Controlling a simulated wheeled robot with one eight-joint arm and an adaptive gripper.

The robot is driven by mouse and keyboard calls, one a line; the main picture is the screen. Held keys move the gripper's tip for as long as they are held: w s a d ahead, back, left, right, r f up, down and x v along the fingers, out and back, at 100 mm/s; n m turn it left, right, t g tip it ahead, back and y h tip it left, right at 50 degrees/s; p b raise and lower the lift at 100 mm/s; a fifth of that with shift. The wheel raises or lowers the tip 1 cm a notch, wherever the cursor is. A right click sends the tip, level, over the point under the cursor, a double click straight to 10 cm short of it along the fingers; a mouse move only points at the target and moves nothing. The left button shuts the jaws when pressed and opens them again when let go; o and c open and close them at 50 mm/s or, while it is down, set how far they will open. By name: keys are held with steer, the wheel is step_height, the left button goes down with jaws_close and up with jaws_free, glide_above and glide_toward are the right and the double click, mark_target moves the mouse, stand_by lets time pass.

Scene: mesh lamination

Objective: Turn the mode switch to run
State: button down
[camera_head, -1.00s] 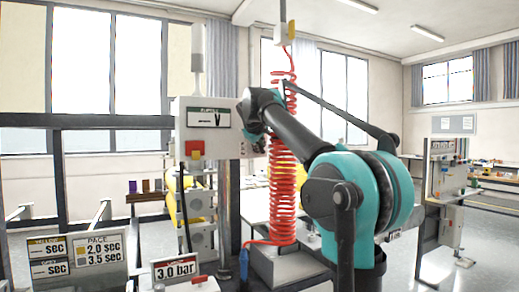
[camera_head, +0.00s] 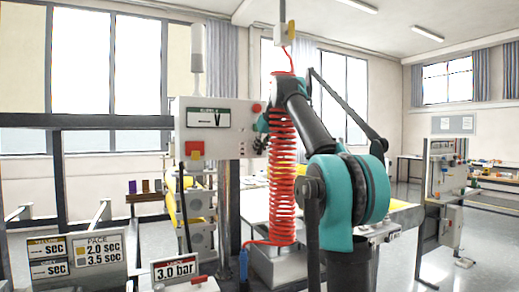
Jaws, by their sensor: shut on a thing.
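The white control box (camera_head: 222,140) stands left of centre, with a display plate reading V, a red and yellow switch and a red round button (camera_head: 256,108) on its face. My gripper (camera_head: 258,146) is dark and small at the box's right part, low beside the button. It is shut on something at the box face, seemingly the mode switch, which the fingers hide. The switch's position cannot be read. The red coiled hose (camera_head: 283,185) hangs in front of part of my wrist.
Plates reading sec and 3.0 bar (camera_head: 176,270) stand low at the left front. A grey block (camera_head: 275,264) is under the hose. A light table (camera_head: 400,213) lies behind my arm. Another work stand (camera_head: 447,180) is at the right, with open floor around it.

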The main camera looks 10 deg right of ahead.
steer(key=shift+y, duration=0.3)
steer(key=c, duration=1.5)
jaws_free()
steer(key=shift+c, duration=0.2)
steer(key=v, duration=1.2)
